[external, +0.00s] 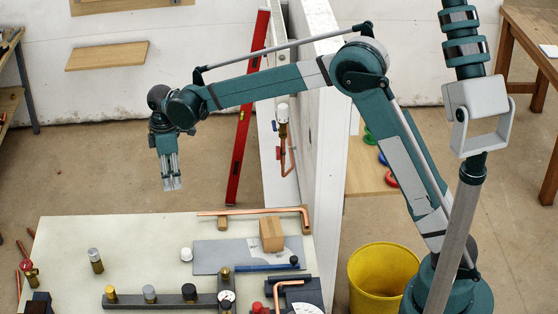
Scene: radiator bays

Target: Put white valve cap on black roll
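A small white round cap (186,254) sits on the pale worktop, left of a grey sheet; it looks like the white valve cap. I cannot pick out the black roll with certainty. A dark item (40,302) lies at the worktop's front left, cut off by the frame edge. My gripper (172,187) hangs pointing down above the back of the worktop, well above and behind the white cap. Its fingers are close together with nothing visible between them; the gap is too small to judge.
On the worktop (130,232) are a dark rail (165,300) with several knobs, a brass-and-grey valve (95,260), a wooden block (271,234) and a copper pipe (250,212). A white wall panel (318,120) rises behind its right side. A yellow bucket (382,280) stands right.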

